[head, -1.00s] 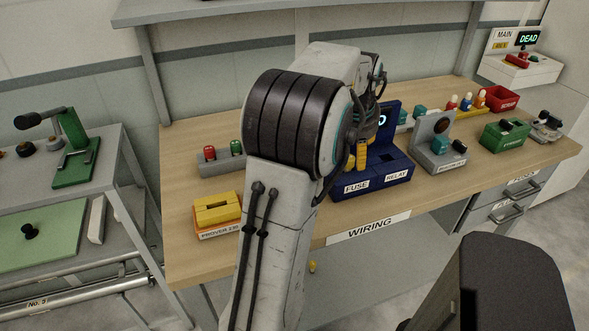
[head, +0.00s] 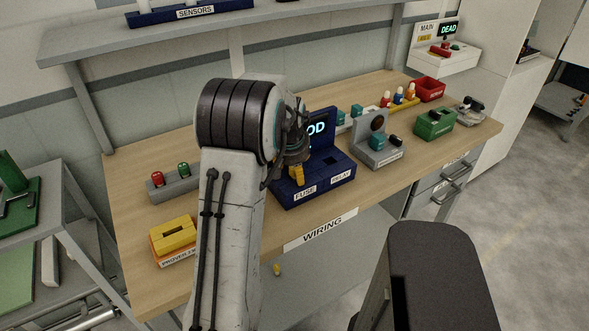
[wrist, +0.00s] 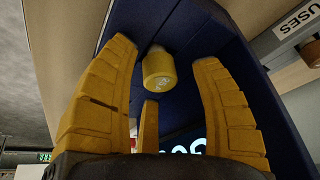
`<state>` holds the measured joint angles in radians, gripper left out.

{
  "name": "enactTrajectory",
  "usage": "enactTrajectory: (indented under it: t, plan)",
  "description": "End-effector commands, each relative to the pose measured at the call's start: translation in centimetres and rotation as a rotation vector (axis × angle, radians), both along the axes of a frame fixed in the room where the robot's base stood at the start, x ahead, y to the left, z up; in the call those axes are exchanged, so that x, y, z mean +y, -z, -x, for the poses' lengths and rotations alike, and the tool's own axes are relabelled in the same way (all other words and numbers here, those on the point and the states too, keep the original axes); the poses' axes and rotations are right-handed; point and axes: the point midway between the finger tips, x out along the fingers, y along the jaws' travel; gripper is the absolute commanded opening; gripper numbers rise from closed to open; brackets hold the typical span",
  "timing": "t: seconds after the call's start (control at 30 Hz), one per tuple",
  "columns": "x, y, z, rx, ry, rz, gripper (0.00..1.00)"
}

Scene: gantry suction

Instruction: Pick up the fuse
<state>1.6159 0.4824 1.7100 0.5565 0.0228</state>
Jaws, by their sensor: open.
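The fuse (wrist: 158,72) is a yellow cylinder. In the wrist view its round end faces the camera, and it stands at the dark blue tester (wrist: 185,45). My gripper (wrist: 160,75) is open, with yellow fingers on the left and right of the fuse and a third finger below it in the picture. Gaps show between the side fingers and the fuse. In the head view my gripper (head: 297,174) is over the FUSE side of the blue tester (head: 325,185), whose lit display is partly covered by my arm. The fuse cannot be made out there.
A yellow PROVEN box (head: 176,232) and a grey block with red and green parts (head: 172,182) are left of my arm. A grey stand (head: 378,152), a green box (head: 435,122) and a red bin (head: 430,88) are to the right. A shelf (head: 130,35) runs above.

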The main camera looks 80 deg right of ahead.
Motion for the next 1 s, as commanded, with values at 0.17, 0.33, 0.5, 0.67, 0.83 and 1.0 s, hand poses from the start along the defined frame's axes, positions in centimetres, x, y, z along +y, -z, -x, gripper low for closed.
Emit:
enactTrajectory:
  t: [0.17, 0.33, 0.5, 0.67, 0.83, 1.0]
  plan:
    - [-0.09, 0.34, 0.01, 0.000, 0.000, -0.001, 0.59]
    - [-0.09, 0.36, 0.01, 0.000, 0.000, 0.000, 0.59]
    - [-0.09, 0.33, 0.01, 0.000, 0.000, 0.000, 0.47]
    - [-0.10, 0.32, 0.01, 0.000, 0.000, 0.000, 0.32]
    - [-0.09, 0.31, 0.01, 0.000, 0.000, 0.000, 0.17]
    - [-0.09, 0.31, 0.01, 0.000, 0.000, 0.000, 0.02]
